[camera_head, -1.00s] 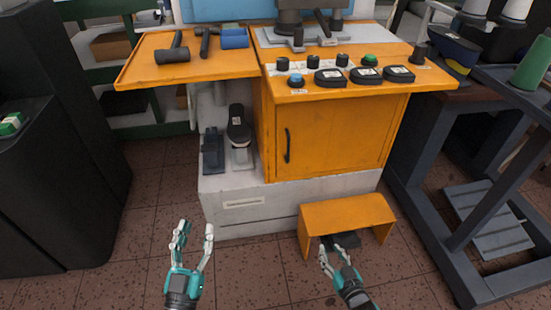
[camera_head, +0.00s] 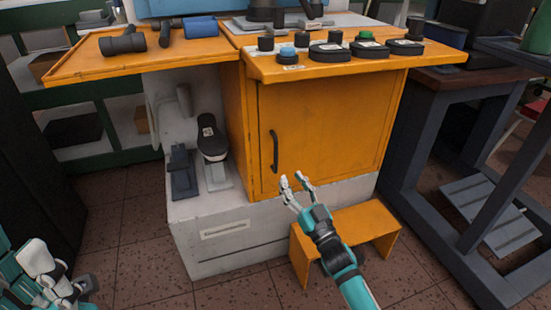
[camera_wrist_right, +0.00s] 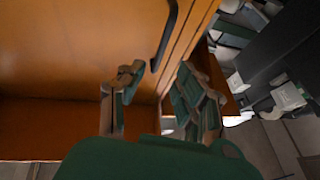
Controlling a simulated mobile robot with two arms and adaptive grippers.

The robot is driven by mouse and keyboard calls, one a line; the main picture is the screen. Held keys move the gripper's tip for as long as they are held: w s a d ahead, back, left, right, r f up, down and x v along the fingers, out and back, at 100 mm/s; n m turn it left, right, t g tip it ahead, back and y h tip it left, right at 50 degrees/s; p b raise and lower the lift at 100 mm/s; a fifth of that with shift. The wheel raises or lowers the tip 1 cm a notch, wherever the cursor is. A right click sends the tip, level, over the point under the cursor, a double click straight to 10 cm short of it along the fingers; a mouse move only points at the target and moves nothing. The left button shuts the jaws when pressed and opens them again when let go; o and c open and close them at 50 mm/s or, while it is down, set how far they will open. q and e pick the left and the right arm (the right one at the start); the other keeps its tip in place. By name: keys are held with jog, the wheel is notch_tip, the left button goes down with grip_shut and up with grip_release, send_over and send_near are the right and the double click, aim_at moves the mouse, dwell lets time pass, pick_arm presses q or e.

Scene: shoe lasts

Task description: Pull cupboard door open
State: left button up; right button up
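The orange cupboard door (camera_head: 325,130) is shut, with a dark vertical handle (camera_head: 274,151) near its left edge. In the right wrist view the handle (camera_wrist_right: 165,38) shows at the top, beyond the fingers, on the orange door (camera_wrist_right: 75,50). My right gripper (camera_head: 294,180) is open and empty, in front of the lower door, below and a little right of the handle and apart from it. It also shows open in the right wrist view (camera_wrist_right: 150,90). My left gripper (camera_head: 65,285) is at the bottom left corner, partly cut off; its finger opening is unclear.
A small orange stool (camera_head: 352,236) stands under my right arm. Above the door is an orange worktop (camera_head: 420,62) with several black and coloured knobs. A dark metal table (camera_head: 440,82) stands to the right. Floor at the front left is clear.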

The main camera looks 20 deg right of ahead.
aim_at(277, 156)
jog(key=b+x, duration=0.2)
jog(key=x, duration=0.7)
jog(key=shift+w+a+r, duration=0.1)
jog(key=shift+w+r, duration=0.05)
jog(key=shift+w, duration=0.15)
jog(key=shift+c, duration=0.2)
grip_shut()
